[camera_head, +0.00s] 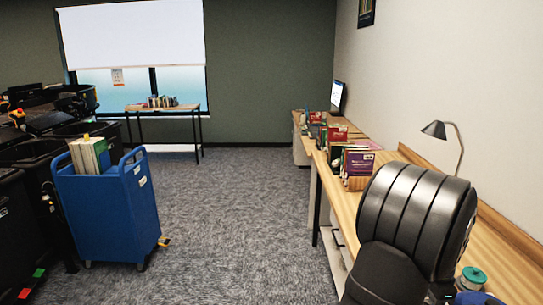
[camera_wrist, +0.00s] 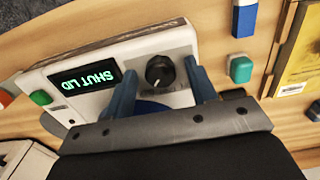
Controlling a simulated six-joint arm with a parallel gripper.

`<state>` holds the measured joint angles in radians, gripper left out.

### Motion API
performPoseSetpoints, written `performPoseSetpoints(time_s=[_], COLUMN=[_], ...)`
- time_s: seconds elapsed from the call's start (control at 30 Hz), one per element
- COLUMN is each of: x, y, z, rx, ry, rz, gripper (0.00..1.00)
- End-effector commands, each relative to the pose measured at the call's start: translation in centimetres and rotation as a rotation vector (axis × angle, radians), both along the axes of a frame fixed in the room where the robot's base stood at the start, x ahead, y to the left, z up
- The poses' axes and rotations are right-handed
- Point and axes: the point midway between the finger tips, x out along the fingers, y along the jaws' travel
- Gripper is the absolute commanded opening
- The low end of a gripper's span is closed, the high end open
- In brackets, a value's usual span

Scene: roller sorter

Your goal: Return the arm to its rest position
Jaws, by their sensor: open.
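In the wrist view my gripper (camera_wrist: 162,92) has its two blue fingers spread apart, with nothing held between them. They point at a white device (camera_wrist: 140,50) on the wooden desk. The device has a black dial (camera_wrist: 160,72) showing between the fingers and a lit display (camera_wrist: 85,77) that reads "SHUT LID" upside down. I cannot tell whether the fingers touch the device. My gripper cannot be made out clearly in the head view.
A green block (camera_wrist: 241,69), a blue block (camera_wrist: 244,18) and a yellow packet (camera_wrist: 300,50) lie near the device. In the head view the desk (camera_head: 505,255) holds books (camera_head: 357,163) and a lamp (camera_head: 445,132). A blue cart (camera_head: 110,215) stands left; the carpet (camera_head: 235,215) between is clear.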

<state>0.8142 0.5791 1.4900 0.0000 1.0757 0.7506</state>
Motion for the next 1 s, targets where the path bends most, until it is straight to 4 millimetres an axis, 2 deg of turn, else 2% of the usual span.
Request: performPoseSetpoints(time_s=[0.93,1.0], x=[0.1,0.1], y=[-0.1,-0.1], z=[0.4,2.3], rx=[-0.001,-0.006], ry=[-0.004,-0.006], rz=[0.79,0.784], gripper=[0.52,0.52])
